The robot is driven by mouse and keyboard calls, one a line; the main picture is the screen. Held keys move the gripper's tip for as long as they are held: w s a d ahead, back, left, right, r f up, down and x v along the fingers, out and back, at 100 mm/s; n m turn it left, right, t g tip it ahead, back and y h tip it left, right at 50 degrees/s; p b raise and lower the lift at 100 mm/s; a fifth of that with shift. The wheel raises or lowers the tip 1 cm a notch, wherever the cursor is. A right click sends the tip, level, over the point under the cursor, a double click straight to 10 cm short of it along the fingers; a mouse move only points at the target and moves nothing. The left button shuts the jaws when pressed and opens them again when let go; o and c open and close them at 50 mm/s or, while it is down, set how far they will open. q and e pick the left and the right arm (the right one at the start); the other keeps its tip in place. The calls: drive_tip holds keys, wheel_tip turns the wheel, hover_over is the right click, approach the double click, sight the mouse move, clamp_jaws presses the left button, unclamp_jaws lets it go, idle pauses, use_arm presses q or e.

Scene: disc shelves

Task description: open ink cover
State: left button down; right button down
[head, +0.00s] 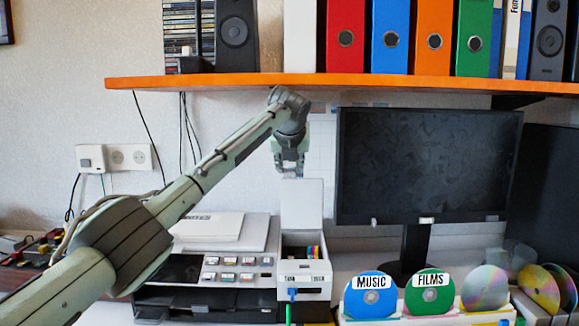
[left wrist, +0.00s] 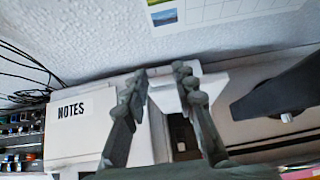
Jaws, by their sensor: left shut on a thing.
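The white ink cover (head: 303,207) stands upright at the back of the printer's ink compartment (head: 300,252), which is open with coloured cartridges showing inside. The printer (head: 205,295) is black and white, below the shelf. My left gripper (head: 289,170) is at the cover's top edge, pointing down. In the left wrist view its fingers (left wrist: 162,74) are shut on the ink cover (left wrist: 163,92), one on each side. The dark open compartment (left wrist: 181,135) shows below the cover there. My right gripper is not in view.
An orange shelf (head: 400,84) with binders and speakers hangs just above my left wrist. A monitor (head: 428,165) stands right of the cover. A notes pad (head: 208,226) lies on the printer. Discs labelled music (head: 371,294) and films (head: 429,292) stand at the front right.

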use_arm(q)
drive_tip(key=c, duration=1.6)
unclamp_jaws()
drive_tip(key=shift+r, duration=0.35)
drive_tip(key=shift+c, duration=0.2)
drive_tip(key=o, duration=0.4)
drive_tip(key=shift+s+r, duration=0.1)
drive_tip(key=shift+s, duration=0.1)
drive_tip(key=shift+o, duration=0.2)
drive_tip(key=shift+w+f, duration=0.1)
drive_tip(key=shift+f, duration=0.15)
drive_tip(key=shift+r, duration=0.1)
drive_tip(key=s+r, duration=0.1)
drive_tip(key=s, duration=1.3)
drive_tip(key=shift+s+r, duration=0.15)
drive_tip(key=shift+r, duration=0.2)
